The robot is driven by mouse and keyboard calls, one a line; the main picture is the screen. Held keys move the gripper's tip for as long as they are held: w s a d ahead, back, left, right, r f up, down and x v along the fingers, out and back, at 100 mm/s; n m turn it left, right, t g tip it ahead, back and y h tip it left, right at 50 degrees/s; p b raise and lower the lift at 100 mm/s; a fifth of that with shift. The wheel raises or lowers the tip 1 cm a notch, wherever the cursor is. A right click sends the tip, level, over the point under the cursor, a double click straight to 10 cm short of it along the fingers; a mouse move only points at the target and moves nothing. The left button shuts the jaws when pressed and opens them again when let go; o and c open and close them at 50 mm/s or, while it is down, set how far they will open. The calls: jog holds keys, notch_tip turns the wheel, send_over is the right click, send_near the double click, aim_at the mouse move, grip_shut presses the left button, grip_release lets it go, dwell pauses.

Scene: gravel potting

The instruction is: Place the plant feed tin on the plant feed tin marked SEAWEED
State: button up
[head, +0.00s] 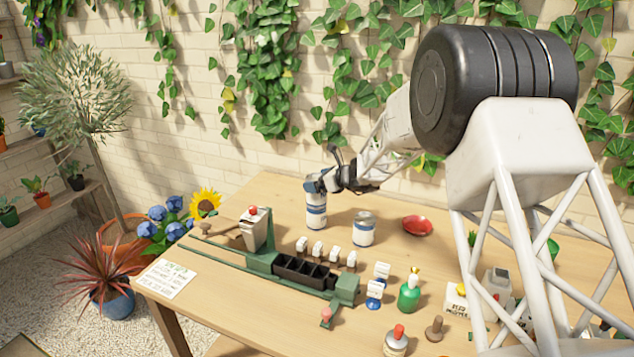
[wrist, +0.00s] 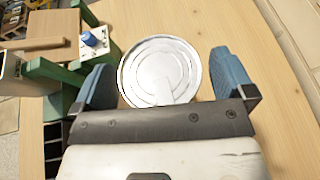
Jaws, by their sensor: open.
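Two white and blue plant feed tins stand one on the other near the table's back edge. The upper tin (head: 316,189) appears to rest upright on the lower tin (head: 316,216). My gripper (head: 322,184) is at the upper tin. In the wrist view my gripper (wrist: 164,78) is open, its blue fingers on either side of a round silver tin lid (wrist: 160,72), with a gap at the right finger. The lower tin is hidden there. Another white and blue tin (head: 364,230) stands apart to the right. I cannot read the word SEAWEED on any tin.
A green frame with a black cell tray (head: 305,272) is in front of the stack, with several small white blocks behind it. A red dish (head: 417,225) lies right of the single tin. A green bottle (head: 409,294) stands nearer. Bare table surrounds the tins.

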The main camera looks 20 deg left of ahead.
jog(key=v, duration=1.1)
jog(key=shift+d, duration=0.2)
jog(key=shift+r, duration=0.15)
dwell(0.3)
jog(key=shift+r, duration=0.1)
jog(key=s+d+r+n+g+h, duration=0.1)
jog(key=s+d+r+n+h, duration=0.35)
jog(key=s+d, duration=0.75)
jog(key=s+d+r+n+h, duration=0.1)
jog(key=s+d+r+n, duration=0.6)
jog(key=s+d, duration=0.45)
jog(key=s+d+n+h, duration=0.4)
jog(key=s+d, duration=0.7)
jog(key=s, duration=0.3)
jog(key=s+d+f+n+t+h, duration=0.1)
jog(key=s+d+n+h, duration=0.3)
jog(key=s+d, duration=0.8)
jog(key=s, duration=0.2)
jog(key=shift+s+f, duration=0.25)
jog(key=shift+s, duration=0.1)
